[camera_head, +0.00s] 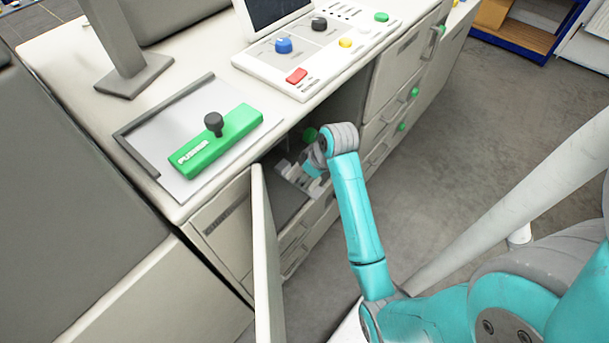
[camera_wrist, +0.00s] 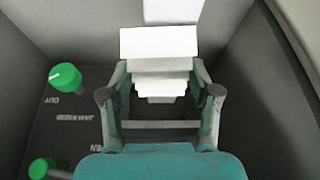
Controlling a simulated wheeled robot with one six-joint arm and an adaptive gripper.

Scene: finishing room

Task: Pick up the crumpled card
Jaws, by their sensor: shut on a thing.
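The crumpled card (camera_wrist: 158,42) looks like a white piece with several stepped folds in the wrist view. It sits between the two fingers of my gripper (camera_wrist: 160,72), which is shut on it. In the head view my gripper (camera_head: 306,172) reaches into an open compartment in the front of the machine. Pale pieces show beside it there, but the arm and shadow make the card hard to pick out. Another white piece (camera_wrist: 172,10) lies beyond the card at the wrist view's top edge; I cannot tell whether it is part of the card.
The open compartment door (camera_head: 265,255) stands left of my arm. Green knobs (camera_wrist: 65,77) sit on a dark panel inside, left of my gripper. Compartment walls are close on both sides. A green pusher block (camera_head: 215,140) and a control panel are on top.

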